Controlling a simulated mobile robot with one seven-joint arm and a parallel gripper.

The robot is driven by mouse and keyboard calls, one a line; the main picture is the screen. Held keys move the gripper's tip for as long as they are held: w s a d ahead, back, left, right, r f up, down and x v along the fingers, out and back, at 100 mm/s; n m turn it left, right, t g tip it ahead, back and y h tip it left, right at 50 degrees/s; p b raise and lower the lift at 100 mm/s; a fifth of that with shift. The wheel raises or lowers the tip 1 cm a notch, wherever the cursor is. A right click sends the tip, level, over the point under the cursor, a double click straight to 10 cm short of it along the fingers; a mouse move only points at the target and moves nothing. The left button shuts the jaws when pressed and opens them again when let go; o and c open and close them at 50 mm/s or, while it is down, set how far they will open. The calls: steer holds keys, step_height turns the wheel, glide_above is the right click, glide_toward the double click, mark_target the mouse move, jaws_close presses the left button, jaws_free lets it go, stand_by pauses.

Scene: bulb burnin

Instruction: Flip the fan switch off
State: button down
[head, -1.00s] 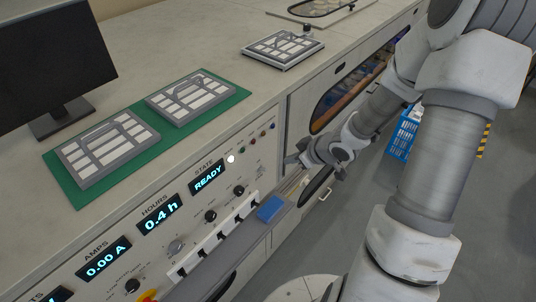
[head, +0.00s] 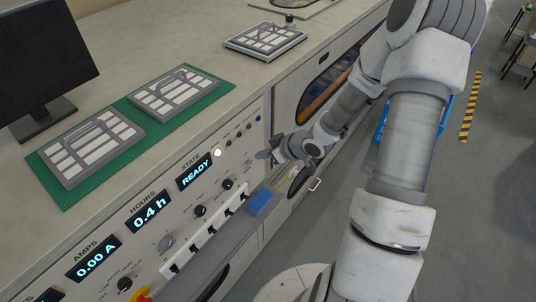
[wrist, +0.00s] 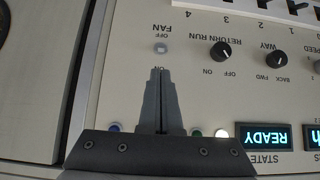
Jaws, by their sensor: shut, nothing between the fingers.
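The fan switch (wrist: 161,48) is a small light toggle on the panel in the wrist view, between the upside-down OFF and ON labels beside the word FAN. I cannot tell which way it is tipped. My gripper (wrist: 160,72) is shut and empty, its fingertips just short of the switch and over the ON label. In the head view my gripper (head: 266,155) is close to the right end of the control panel (head: 190,215), and the fan switch cannot be made out there.
A RETURN RUN knob (wrist: 222,51) and WAY knob (wrist: 274,60) sit beside the switch. The READY display (head: 194,171) is lit. A blue block (head: 261,202) lies on the ledge below the panel. Bulb trays (head: 88,148) rest on the green mat (head: 215,93) above.

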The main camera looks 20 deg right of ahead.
mark_target(251, 162)
steer(key=x, duration=0.5)
steer(key=shift+f+b, duration=0.1)
steer(key=shift+b, duration=0.3)
steer(key=shift+s+d+t+b, duration=0.15)
steer(key=shift+t+b, duration=0.15)
steer(key=shift+b, duration=0.15)
